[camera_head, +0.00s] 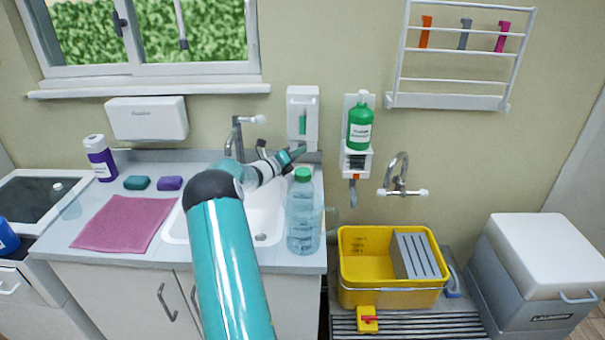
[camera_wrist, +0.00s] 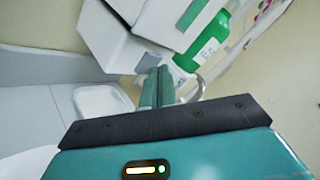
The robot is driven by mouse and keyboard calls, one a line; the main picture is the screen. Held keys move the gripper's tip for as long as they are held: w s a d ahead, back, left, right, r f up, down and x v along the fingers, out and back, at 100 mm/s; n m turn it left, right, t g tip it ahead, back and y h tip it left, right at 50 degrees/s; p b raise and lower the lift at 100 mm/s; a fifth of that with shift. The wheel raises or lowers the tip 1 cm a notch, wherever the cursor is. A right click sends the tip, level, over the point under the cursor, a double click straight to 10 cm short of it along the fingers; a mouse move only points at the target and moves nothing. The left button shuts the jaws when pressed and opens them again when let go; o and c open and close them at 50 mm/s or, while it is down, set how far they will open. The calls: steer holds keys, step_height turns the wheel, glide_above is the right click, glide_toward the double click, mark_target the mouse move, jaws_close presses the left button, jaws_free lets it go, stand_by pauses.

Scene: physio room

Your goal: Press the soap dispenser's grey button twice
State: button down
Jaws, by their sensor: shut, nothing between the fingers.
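The soap dispenser (camera_head: 303,105) is a white wall box with a green window, above the back of the sink counter. It fills the top of the wrist view (camera_wrist: 115,35). A grey piece at its lower part, seemingly the button (camera_wrist: 149,64), shows just beyond my fingertips in the wrist view. My gripper (camera_head: 298,152) is shut and empty, just below the dispenser's front in the head view. Its two green fingers (camera_wrist: 159,78) lie together, pointing at the dispenser's underside. I cannot tell whether they touch the button; in the head view my gripper partly hides that area.
A green bottle (camera_head: 360,128) in a white wall holder hangs right of the dispenser. A clear bottle (camera_head: 303,225) with a green cap stands close below my gripper. A tap (camera_head: 237,140) is left of it. A yellow bucket (camera_head: 365,268) stands lower right.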

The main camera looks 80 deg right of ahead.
stand_by(0.4)
steer(key=shift+s+a, duration=0.1)
steer(key=shift+a, duration=0.35)
steer(key=a, duration=0.3)
steer(key=s+a, duration=0.1)
steer(key=a, duration=0.1)
steer(key=shift+s+a, duration=0.2)
steer(key=shift+a, duration=0.2)
stand_by(2.4)
